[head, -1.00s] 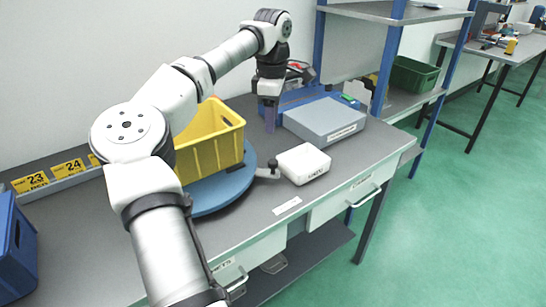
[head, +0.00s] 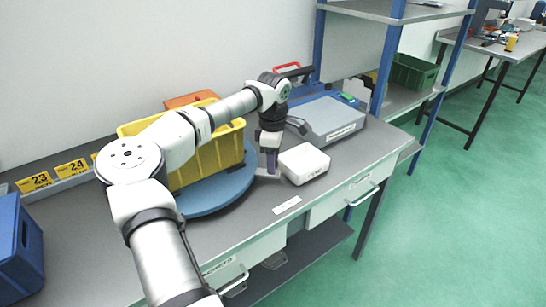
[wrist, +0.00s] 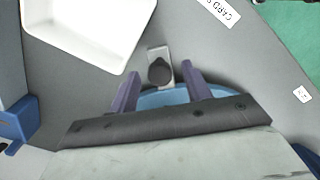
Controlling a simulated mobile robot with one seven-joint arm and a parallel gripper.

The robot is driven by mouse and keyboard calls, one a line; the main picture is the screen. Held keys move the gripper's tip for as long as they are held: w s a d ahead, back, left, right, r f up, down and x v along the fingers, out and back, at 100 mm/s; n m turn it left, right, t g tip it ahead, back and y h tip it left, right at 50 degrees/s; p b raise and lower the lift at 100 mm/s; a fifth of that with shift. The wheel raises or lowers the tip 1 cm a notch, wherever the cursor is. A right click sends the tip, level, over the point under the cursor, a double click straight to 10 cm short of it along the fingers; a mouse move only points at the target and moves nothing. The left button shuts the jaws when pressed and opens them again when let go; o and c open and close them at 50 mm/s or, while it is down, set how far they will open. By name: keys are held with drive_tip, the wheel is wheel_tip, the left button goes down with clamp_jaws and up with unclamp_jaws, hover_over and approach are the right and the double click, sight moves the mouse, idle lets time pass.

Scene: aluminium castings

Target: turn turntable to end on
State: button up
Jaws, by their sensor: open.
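The turntable (head: 218,194) is a blue disc on the grey workbench, with a yellow crate (head: 232,150) standing on it. A short metal tab with a dark round knob (wrist: 160,72) sticks out from the disc's edge. My gripper (head: 270,168) is low at this edge and hides the knob in the head view. In the wrist view my gripper (wrist: 160,71) is open, with one purple finger on each side of the knob. A strip of the turntable (wrist: 165,99) shows between the fingers. I cannot tell whether either finger touches the knob.
A white box (head: 305,163) stands close to the right of my gripper, also in the wrist view (wrist: 85,25). A grey-topped box (head: 326,118) is behind it. A blue bin (head: 15,245) is at the left. The bench front by the label is clear.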

drive_tip(key=shift+c, duration=0.2)
clamp_jaws()
